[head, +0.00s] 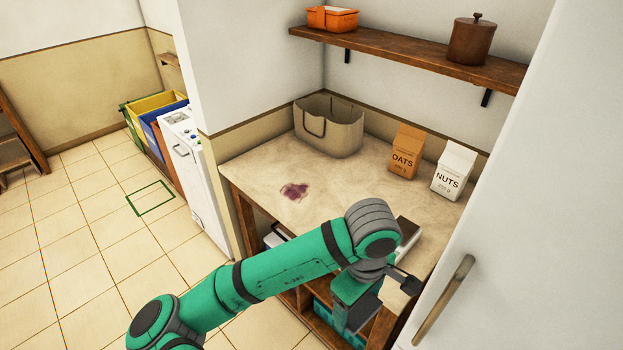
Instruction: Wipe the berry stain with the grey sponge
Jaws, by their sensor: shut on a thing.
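The berry stain (294,191) is a dark purple blotch on the left part of the pale countertop (258,168). My gripper (350,322) is at the front edge of the counter, to the right of the stain and nearer to me, well apart from it. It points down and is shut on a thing. My own wrist and hand hide most of what it holds. I take this to be the grey sponge, which I cannot make out clearly and see nowhere else.
A fabric basket (340,140), an oats carton (405,152) and a nuts carton (454,170) stand along the back. A dark-topped box (409,231) is partly behind my wrist. A teal crate (330,326) is below. A white door (520,200) borders the right. Counter around the stain is clear.

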